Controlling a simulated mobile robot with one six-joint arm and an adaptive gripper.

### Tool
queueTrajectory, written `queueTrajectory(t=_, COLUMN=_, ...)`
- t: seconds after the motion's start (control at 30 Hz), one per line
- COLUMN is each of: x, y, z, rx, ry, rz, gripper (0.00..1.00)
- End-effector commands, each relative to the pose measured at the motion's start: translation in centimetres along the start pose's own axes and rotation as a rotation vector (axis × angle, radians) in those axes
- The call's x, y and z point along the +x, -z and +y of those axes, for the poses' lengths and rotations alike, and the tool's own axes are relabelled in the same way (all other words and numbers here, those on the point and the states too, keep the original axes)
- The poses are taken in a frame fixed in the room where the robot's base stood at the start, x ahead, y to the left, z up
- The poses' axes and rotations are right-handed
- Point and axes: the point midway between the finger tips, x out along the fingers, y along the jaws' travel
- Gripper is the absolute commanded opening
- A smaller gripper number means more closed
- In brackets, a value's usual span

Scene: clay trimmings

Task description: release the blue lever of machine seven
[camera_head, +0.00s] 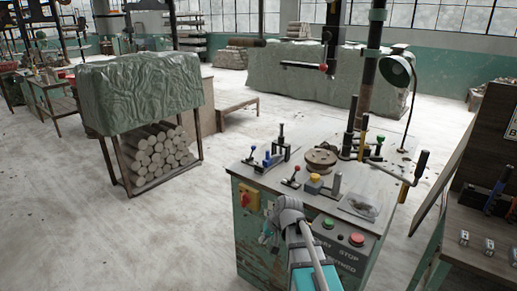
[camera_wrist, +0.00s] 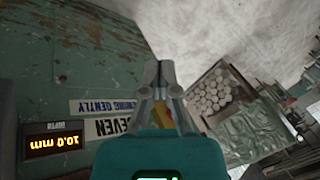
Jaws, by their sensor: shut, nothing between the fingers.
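Machine seven is a worn green cabinet (camera_head: 262,222) with a grey worktop in the head view. A small lever with a blue part (camera_head: 267,157), apparently the blue lever, stands at the worktop's left back, by a dark upright clamp (camera_head: 281,140). The lever is not seen in the wrist view. My gripper (camera_wrist: 159,73) is shut and empty, its fingertips in front of the green panel. In the head view my arm covers part of the cabinet front, and the lever lies beyond it.
A red-knobbed lever (camera_head: 292,179), a yellow button (camera_head: 314,179) and a round wooden disc (camera_head: 320,159) are on the worktop. A lamp (camera_head: 397,70) and dark column rise at the back. A covered rack of logs (camera_head: 160,154) stands left. Floor between is clear.

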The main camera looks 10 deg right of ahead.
Motion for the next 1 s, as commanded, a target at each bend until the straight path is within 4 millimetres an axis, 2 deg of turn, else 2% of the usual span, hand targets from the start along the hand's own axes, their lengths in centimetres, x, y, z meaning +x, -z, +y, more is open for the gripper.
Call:
queueTrajectory(t=0.03, x=-0.3, y=2.4, z=-0.5, rx=0.026, ry=0.046, rz=0.030, gripper=0.00)
queueTrajectory(t=0.37, x=-3.2, y=14.0, z=-2.3, rx=0.220, ry=0.344, rz=0.230, gripper=0.00)
queueTrajectory(t=0.7, x=-8.4, y=25.8, z=-1.2, rx=0.457, ry=0.629, rz=0.429, gripper=0.00)
queueTrajectory(t=0.8, x=-9.9, y=28.5, z=-0.4, rx=0.520, ry=0.697, rz=0.475, gripper=0.00)
queueTrajectory(t=1.0, x=-12.0, y=31.8, z=0.8, rx=0.605, ry=0.783, rz=0.535, gripper=0.00)
